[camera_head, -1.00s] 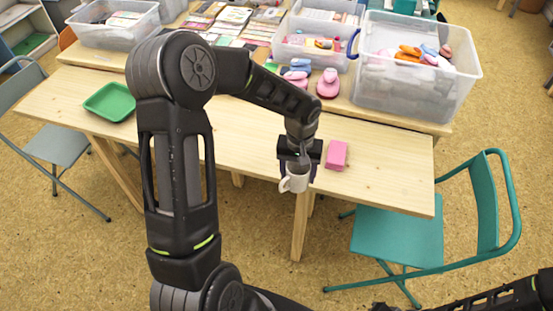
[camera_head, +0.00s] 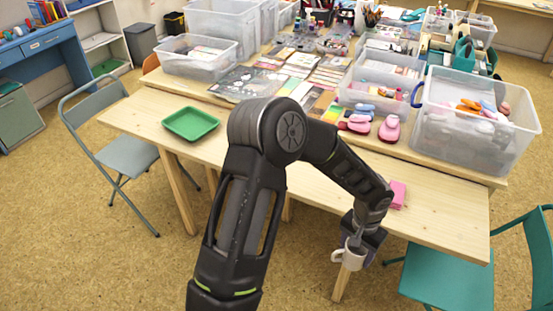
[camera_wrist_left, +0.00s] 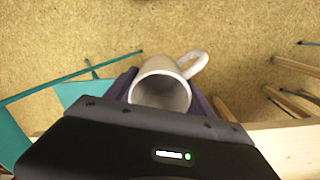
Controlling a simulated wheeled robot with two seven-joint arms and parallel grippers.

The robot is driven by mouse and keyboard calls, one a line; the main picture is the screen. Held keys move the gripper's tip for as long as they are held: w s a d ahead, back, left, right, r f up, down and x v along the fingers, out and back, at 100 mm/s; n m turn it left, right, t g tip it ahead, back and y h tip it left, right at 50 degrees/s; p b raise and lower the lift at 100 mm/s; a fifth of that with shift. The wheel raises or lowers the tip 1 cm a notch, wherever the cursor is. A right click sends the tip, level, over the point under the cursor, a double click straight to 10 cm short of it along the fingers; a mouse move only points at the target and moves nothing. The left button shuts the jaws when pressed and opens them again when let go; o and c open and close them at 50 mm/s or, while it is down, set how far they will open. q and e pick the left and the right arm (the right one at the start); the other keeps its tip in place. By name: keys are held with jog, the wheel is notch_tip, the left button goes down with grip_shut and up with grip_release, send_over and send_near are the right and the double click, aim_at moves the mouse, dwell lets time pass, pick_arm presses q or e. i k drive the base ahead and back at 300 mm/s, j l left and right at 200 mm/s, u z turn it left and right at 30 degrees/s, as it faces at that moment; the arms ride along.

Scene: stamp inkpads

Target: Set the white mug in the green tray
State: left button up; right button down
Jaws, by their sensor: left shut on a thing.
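The white mug (camera_head: 353,257) is in my left gripper (camera_head: 358,246), out past the front edge of the wooden table, with floor below it. In the left wrist view the mug (camera_wrist_left: 162,88) shows its open mouth and its handle at the upper right, between the fingers of the gripper (camera_wrist_left: 165,95). The gripper is shut on the mug. The green tray (camera_head: 190,123) lies empty at the left end of the table, well to the left of the mug. My right gripper is not in view.
A pink block (camera_head: 397,194) lies on the table near my left wrist. Clear plastic bins (camera_head: 470,125) and pink stamps (camera_head: 389,130) stand on the table behind. A teal chair (camera_head: 450,285) is at the front right. The table between tray and arm is mostly clear.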

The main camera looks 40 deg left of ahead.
aim_at(188, 129)
jog(key=k+j, duration=0.1)
jog(key=j, duration=0.45)
jog(key=k+j, duration=0.1)
jog(key=j, duration=0.45)
jog(key=k+j, duration=0.1)
jog(key=j, duration=0.45)
jog(key=k+j, duration=0.1)
jog(key=j, duration=0.4)
jog(key=k+j, duration=0.1)
jog(key=j, duration=1)
jog(key=k+j, duration=0.15)
jog(key=j, duration=0.4)
jog(key=z, duration=0.05)
